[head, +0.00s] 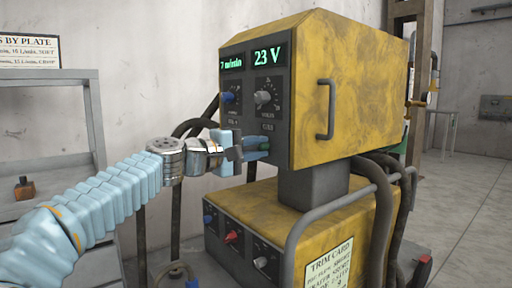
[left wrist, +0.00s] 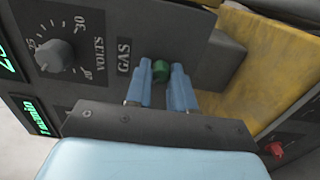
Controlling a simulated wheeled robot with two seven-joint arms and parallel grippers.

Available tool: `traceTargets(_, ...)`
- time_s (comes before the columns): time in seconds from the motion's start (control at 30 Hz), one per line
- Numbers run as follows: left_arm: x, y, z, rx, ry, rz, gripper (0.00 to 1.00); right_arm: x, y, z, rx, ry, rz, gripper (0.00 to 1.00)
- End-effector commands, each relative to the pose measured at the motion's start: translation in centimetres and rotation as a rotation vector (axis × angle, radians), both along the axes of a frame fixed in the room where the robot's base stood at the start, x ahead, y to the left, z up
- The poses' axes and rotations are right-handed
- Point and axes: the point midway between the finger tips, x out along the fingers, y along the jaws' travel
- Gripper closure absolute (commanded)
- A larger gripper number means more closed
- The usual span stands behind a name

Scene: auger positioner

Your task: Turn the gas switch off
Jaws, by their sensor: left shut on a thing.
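The gas switch shows in the left wrist view as a small green knob (left wrist: 160,70) beside the GAS label on the dark panel. My left gripper (left wrist: 162,90) has its blue fingers on both sides of the green knob and is shut on it. In the head view my left gripper (head: 256,148) reaches from the left to the lower part of the front panel (head: 284,122) of the yellow machine (head: 360,85). There its fingers mostly hide the switch. The switch's exact setting cannot be told. My right gripper is not in view.
A blue knob (head: 229,98) and a grey volts knob (head: 262,98) sit above the gripper, under displays, one reading 23 V. A lower yellow unit (head: 345,215) carries blue, red and grey knobs. Thick dark hoses (head: 383,205) run at its right. A grey shelf (head: 60,160) stands left.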

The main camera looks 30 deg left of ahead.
Motion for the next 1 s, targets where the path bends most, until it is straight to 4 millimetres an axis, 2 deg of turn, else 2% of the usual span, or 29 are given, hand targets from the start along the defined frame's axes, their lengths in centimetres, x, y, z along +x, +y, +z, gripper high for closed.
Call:
traceTargets(0.27, 0.0, 0.1, -0.1, -0.001, 0.001, 0.002, 1.0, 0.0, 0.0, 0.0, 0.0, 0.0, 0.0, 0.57)
traceTargets(0.3, 0.0, 0.1, -0.1, -0.001, 0.001, 0.002, 0.76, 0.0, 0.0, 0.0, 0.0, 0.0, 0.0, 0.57)
traceTargets(0.47, 0.0, 0.1, -0.1, 0.0, 0.001, 0.001, 0.52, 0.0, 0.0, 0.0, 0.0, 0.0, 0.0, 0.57)
traceTargets(0.77, -0.1, 0.1, 0.0, 0.0, 0.0, 0.001, 0.52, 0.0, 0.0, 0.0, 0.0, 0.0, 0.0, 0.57)
traceTargets(0.87, -1.0, 0.4, -0.1, 0.0, 0.0, 0.001, 0.52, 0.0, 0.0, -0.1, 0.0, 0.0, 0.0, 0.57)
traceTargets(1.0, -3.6, 1.6, 0.0, -0.001, -0.002, 0.003, 0.52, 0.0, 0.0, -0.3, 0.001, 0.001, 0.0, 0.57)
